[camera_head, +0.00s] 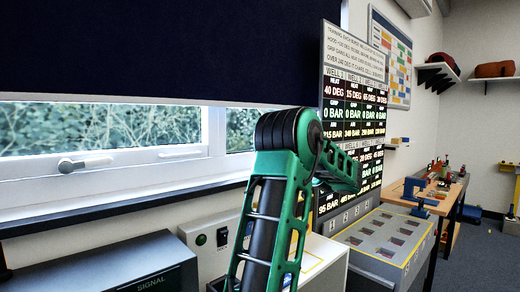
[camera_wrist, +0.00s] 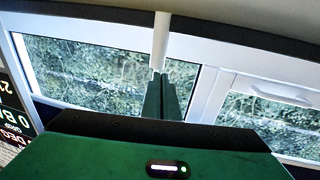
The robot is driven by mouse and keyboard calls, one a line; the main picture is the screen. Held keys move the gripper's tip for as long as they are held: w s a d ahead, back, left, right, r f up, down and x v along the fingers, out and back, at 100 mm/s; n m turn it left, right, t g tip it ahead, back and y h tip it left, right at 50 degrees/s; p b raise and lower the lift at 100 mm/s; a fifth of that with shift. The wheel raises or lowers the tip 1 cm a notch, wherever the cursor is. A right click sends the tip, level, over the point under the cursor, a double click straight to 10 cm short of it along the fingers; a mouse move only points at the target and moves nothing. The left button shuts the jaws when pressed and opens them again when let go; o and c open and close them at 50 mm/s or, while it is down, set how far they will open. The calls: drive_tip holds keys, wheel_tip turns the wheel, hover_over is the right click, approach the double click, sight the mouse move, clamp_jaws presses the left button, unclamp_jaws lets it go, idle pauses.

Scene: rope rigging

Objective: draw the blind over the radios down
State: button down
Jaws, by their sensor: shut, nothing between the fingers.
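The dark navy blind (camera_head: 170,45) hangs over the upper part of the window in the head view. Its pale bottom edge (camera_head: 120,97) lies above bare glass. My green arm stands in front of the window's right end, and its last links bend away toward the display board, so the fingers are hidden there. In the wrist view my gripper (camera_wrist: 164,80) shows two green fingers pressed together, empty, pointing toward the window glass. A pale bar (camera_wrist: 161,40) appears beyond the fingertips; I cannot tell whether they touch. A grey box marked SIGNAL (camera_head: 130,268) sits below the window, perhaps a radio.
The window sill (camera_head: 110,212) runs below the glass, and a window handle (camera_head: 85,163) sticks out. A tall display board (camera_head: 352,110) stands close right of my arm. A grey console (camera_head: 385,240) and a workbench (camera_head: 430,192) stand farther right.

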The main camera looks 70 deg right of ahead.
drive_tip(key=w+a+r+n+t+y, duration=0.1)
drive_tip(key=a+r+t, duration=0.15)
drive_tip(key=r, duration=0.55)
drive_tip(key=w+a+r+t, duration=0.15)
drive_tip(key=a+r, duration=0.25)
drive_tip(key=r, duration=0.5)
drive_tip(key=w+a+r+n+t+y, duration=0.1)
drive_tip(key=w+a+r, duration=0.15)
drive_tip(key=r, duration=0.55)
drive_tip(key=w+d+f, duration=0.1)
drive_tip(key=w+d, duration=0.2)
drive_tip(key=w, duration=0.4)
drive_tip(key=shift+w+d, duration=0.35)
drive_tip(key=shift+w, duration=0.05)
